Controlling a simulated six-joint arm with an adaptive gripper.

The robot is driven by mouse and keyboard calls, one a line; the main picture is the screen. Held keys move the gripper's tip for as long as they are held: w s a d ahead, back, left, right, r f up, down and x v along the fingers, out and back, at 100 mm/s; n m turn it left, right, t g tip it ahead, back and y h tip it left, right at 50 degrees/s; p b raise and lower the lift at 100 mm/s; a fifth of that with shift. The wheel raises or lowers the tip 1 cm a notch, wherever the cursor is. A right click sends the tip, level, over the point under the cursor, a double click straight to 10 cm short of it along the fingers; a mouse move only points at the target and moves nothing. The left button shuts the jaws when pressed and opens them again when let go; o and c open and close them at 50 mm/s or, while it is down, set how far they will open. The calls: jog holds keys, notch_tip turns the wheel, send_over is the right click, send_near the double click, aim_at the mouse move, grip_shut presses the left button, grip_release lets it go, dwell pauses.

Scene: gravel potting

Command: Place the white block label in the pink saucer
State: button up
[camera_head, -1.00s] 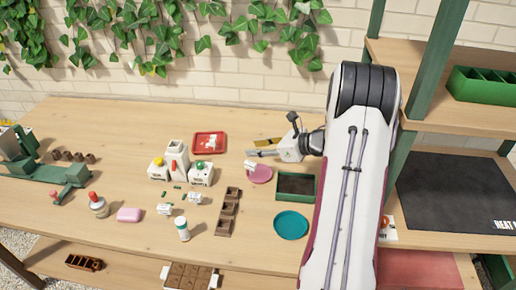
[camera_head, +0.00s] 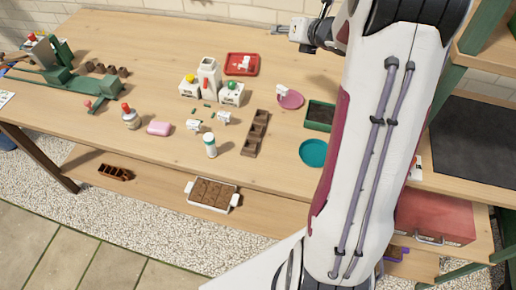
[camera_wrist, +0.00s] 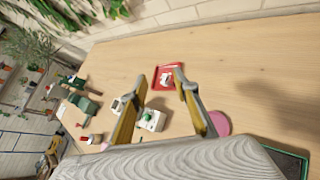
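The pink saucer (camera_head: 291,100) lies on the table right of centre, and its edge shows in the wrist view (camera_wrist: 221,124). A white block label (camera_head: 282,90) is at the saucer's upper-left edge; I cannot tell whether it rests inside or on the rim. Another white block label (camera_head: 244,63) is on the red tray (camera_head: 232,70), also seen in the wrist view (camera_wrist: 166,79). Two more white blocks (camera_head: 194,125) (camera_head: 223,117) lie on the table. My gripper (camera_wrist: 160,79) is open and empty, its fingers apart, above the table behind the saucer.
A dark-soil green planter (camera_head: 320,115) and a teal saucer (camera_head: 314,152) are right of the pink saucer. White containers (camera_head: 208,78), a brown pot strip (camera_head: 256,133), a bottle (camera_head: 210,145) and a pink block (camera_head: 159,129) stand leftward. The table's back is clear.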

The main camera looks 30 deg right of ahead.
jog(key=s+a+r+m+g+h, duration=0.2)
jog(key=s+a+r+m+h, duration=0.2)
jog(key=s+a+r+m, duration=0.95)
jog(key=s+a+f+m+g+y, duration=0.2)
jog(key=s+a+f+m, duration=0.2)
jog(key=s+a+m, duration=0.3)
jog(key=s+a+f+m+g+y, duration=0.2)
jog(key=s+a+f+m, duration=0.2)
jog(key=s+a+m, duration=0.4)
jog(key=s+m, duration=0.2)
jog(key=s, duration=0.5)
jog(key=shift+a+f+g+y, duration=0.25)
jog(key=shift+f+g+y, duration=0.05)
jog(key=shift+f, duration=0.05)
